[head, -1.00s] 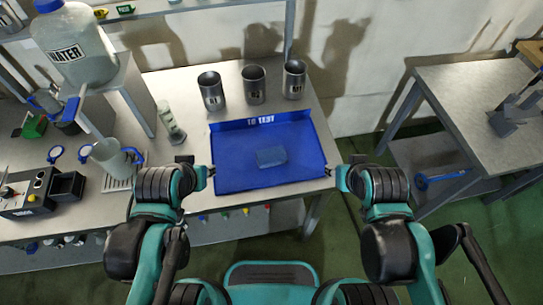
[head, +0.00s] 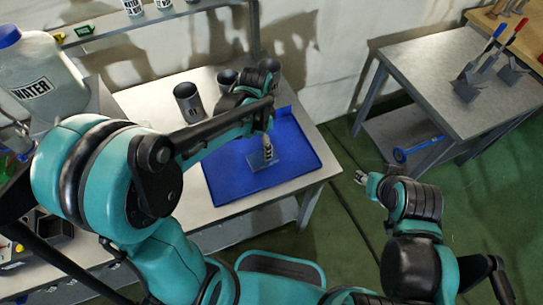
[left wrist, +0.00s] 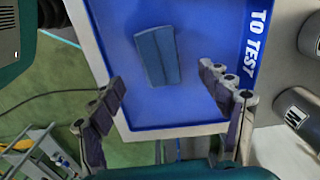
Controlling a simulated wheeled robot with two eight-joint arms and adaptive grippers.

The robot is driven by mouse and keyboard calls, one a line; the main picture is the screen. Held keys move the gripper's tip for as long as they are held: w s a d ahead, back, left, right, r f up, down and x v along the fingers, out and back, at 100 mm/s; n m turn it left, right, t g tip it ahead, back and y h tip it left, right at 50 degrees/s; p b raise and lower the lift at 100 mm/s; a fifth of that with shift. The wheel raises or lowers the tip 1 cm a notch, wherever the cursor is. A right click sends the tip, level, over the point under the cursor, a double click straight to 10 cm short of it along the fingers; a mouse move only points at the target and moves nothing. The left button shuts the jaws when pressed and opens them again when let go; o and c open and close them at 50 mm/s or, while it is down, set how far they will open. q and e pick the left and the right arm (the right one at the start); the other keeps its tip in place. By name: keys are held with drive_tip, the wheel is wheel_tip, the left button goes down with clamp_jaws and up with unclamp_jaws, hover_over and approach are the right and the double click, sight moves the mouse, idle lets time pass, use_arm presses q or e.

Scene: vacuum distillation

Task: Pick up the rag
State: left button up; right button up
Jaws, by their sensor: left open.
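The rag (left wrist: 157,55) is a flat, folded blue-grey cloth lying on the floor of the blue "TO TEST" tray (left wrist: 120,20). In the head view, the rag (head: 284,161) is partly hidden by my left gripper (head: 267,152), which hangs over it, pointing down. In the left wrist view, my left gripper (left wrist: 162,88) is open and empty, its fingers spread wider than the rag, which shows beyond and between them. I see no contact. My right gripper (head: 361,176) is off the table's right side, away from the tray; its small fingers do not show their opening clearly.
Metal cups (head: 189,103) stand behind the tray, close to my left forearm. A large water jug (head: 45,80) is at the left. A second table (head: 440,85) with tools stands at the right. Open green floor (head: 340,220) lies between the tables.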

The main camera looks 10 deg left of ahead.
sight(262, 155)
use_arm(q)
drive_tip(key=shift+d+f, duration=0.15)
drive_tip(key=shift+f, duration=0.3)
drive_tip(key=shift+f+b, duration=0.55)
drive_tip(key=shift+f, duration=0.4)
wheel_tip(262, 155, down, 4)
drive_tip(key=shift+w+d+f+b, duration=0.1)
drive_tip(key=shift+d+f+b, duration=0.05)
drive_tip(key=shift+b, duration=0.9)
drive_tip(key=shift+f, duration=0.45)
drive_tip(key=shift+r, duration=0.1)
drive_tip(key=shift+c, duration=0.9)
drive_tip(key=c, duration=1.1)
